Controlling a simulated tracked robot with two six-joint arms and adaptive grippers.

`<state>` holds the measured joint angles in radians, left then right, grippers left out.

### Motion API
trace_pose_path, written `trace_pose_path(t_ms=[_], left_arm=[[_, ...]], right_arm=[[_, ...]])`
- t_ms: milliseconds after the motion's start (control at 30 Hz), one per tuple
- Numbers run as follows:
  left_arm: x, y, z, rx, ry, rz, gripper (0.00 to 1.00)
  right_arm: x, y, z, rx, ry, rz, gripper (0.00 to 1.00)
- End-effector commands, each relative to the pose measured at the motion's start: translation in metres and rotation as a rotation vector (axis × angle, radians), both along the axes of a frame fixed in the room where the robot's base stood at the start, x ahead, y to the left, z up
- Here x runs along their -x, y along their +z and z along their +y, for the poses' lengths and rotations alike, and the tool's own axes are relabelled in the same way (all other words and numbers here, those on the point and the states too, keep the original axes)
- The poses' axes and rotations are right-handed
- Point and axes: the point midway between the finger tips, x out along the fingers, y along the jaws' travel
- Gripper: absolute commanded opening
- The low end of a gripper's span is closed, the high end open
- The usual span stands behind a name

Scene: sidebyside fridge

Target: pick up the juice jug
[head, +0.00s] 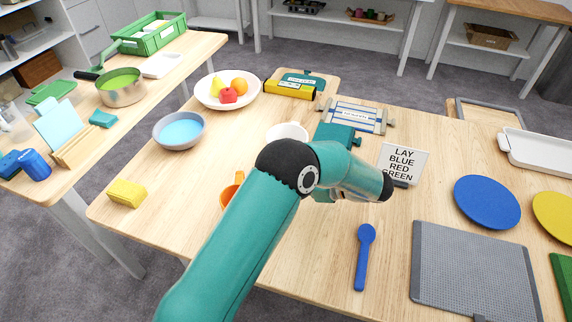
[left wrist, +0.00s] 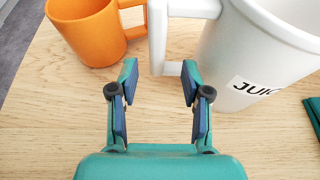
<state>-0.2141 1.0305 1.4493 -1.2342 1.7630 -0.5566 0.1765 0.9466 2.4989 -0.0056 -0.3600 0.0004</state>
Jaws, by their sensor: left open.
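In the head view only the jug's pale rim (head: 287,129) shows behind my arm. My left gripper (left wrist: 159,72) is open and empty, its fingertips near the handle's lower corner; I cannot tell whether they touch. In the head view the gripper is mostly hidden under my arm. My right gripper is not in view.
An orange mug (left wrist: 88,28) stands left of the jug, close to its handle. It is partly hidden in the head view (head: 228,195). A teal object (head: 337,134) lies right of the jug. A sign (head: 403,162) and blue spoon (head: 363,255) are further right. Bare table lies around the yellow sponge (head: 127,193).

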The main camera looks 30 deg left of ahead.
Motion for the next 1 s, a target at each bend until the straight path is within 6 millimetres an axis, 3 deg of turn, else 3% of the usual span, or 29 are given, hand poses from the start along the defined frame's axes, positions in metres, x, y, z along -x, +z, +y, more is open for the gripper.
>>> trace_pose_path(t_ms=[400, 667, 967, 1000], left_arm=[[0.012, -0.019, 0.043, 0.0, 0.003, 0.001, 0.48], [0.012, -0.021, 0.046, 0.0, 0.001, 0.0, 0.48], [0.012, -0.021, 0.045, 0.0, 0.001, 0.0, 0.01], [0.012, -0.021, 0.045, 0.0, 0.001, 0.0, 0.0]], right_arm=[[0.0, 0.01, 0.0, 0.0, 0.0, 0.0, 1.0], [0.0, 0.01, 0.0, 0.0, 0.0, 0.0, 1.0], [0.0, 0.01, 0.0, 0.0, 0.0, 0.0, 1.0], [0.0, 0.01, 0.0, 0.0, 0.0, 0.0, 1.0]])
